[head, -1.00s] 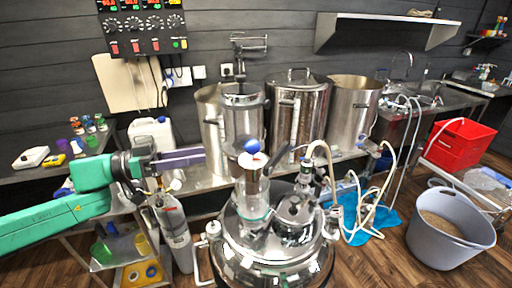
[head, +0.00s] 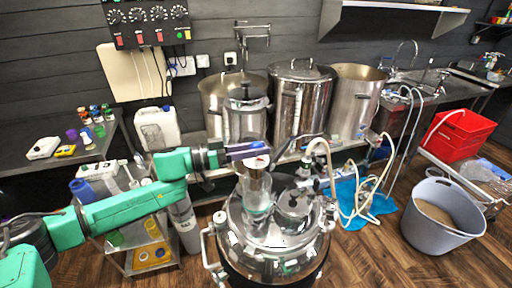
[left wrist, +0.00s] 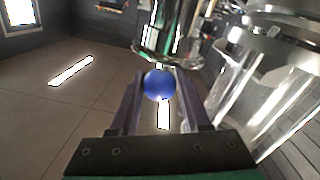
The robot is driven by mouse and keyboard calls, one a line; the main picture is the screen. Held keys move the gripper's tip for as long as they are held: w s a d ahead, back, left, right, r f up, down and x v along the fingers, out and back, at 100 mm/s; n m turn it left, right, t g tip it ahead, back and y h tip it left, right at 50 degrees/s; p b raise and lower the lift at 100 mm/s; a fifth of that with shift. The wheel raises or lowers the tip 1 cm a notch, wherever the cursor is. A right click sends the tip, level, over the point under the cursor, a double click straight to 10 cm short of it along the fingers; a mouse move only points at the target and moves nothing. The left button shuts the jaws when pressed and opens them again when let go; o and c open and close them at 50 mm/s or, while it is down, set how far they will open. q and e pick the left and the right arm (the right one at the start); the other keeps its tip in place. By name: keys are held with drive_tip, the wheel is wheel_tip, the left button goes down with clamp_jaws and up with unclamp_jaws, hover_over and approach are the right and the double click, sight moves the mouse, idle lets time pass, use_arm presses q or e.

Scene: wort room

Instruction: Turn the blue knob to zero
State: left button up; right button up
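The blue knob (left wrist: 158,83) is a round ball, seen in the left wrist view between the far ends of my left gripper's two purple fingers (left wrist: 158,95). The fingers stand apart, one on each side of it; I cannot tell whether either touches it. In the head view my left gripper (head: 248,150) reaches in from the left over the glass-necked top of the steel vessel (head: 270,240). There its fingers largely hide the knob. No scale or zero mark is readable. My right gripper is not in view.
Tall steel pots (head: 300,100) stand on the bench behind. Pale hoses (head: 375,185) run down right of the vessel. A grey tub (head: 440,240) and a red crate (head: 460,135) are at the right. A shelf trolley (head: 140,258) stands under my left arm.

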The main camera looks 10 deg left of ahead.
use_arm(q)
clamp_jaws()
